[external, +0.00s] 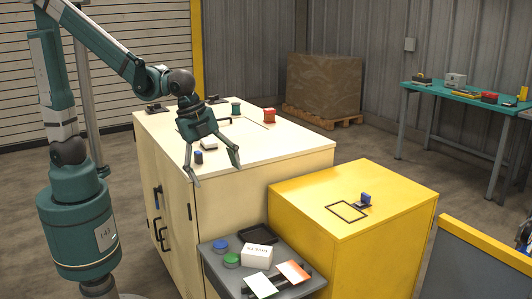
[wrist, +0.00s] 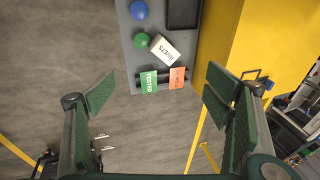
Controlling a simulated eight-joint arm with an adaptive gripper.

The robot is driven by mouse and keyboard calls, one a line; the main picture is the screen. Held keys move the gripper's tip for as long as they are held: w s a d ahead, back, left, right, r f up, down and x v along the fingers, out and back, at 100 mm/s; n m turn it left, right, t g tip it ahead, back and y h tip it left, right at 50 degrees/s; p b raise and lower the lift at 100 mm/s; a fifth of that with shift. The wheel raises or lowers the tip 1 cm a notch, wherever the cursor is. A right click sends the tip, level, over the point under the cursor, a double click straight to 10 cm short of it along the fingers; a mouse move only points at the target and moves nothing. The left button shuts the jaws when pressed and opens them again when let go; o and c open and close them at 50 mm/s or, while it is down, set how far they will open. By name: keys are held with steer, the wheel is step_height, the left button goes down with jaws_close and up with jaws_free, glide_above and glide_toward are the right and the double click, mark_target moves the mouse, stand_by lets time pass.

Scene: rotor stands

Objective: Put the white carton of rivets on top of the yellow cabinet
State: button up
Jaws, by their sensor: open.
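The white carton of rivets (external: 257,255) stands on a grey shelf or cart top beside the yellow cabinet. In the wrist view the carton (wrist: 165,49) shows its "RIVETS" lettering and lies ahead of the fingers, tilted in the picture. The yellow cabinet (external: 300,210) has a flat top with a dark square outline (external: 346,211) and a small blue item on a dark base (external: 364,199). My gripper (external: 215,172) is open and empty, high in front of the cream cabinet. In the wrist view its fingers (wrist: 158,92) are wide apart with nothing between them.
The cream cabinet (external: 270,150) carries several small items. The yellow top is mostly clear.

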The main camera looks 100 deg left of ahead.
steer(key=w+f+m+g, duration=0.2)
steer(key=w+f+m, duration=0.3)
steer(key=w+f, duration=0.5)
steer(key=m+g, duration=0.1)
steer(key=m, duration=0.2)
glide_above(257, 250)
steer(key=d, duration=0.1)
steer(key=shift+y, duration=0.4)
step_height(257, 250, down, 12)
steer(key=shift+r, duration=0.25)
steer(key=shift+f, duration=0.55)
steer(key=shift+a+f+b, duration=0.25)
steer(key=shift+f+b, duration=0.15)
steer(key=shift+f, duration=0.9)
steer(key=shift+a+f+b, duration=0.15)
steer(key=shift+f+b, duration=0.25)
steer(key=shift+f, duration=0.9)
steer(key=shift+a+f+b, duration=0.15)
steer(key=shift+f+b, duration=0.25)
steer(key=shift+f, duration=0.9)
steer(key=c, duration=1.1)
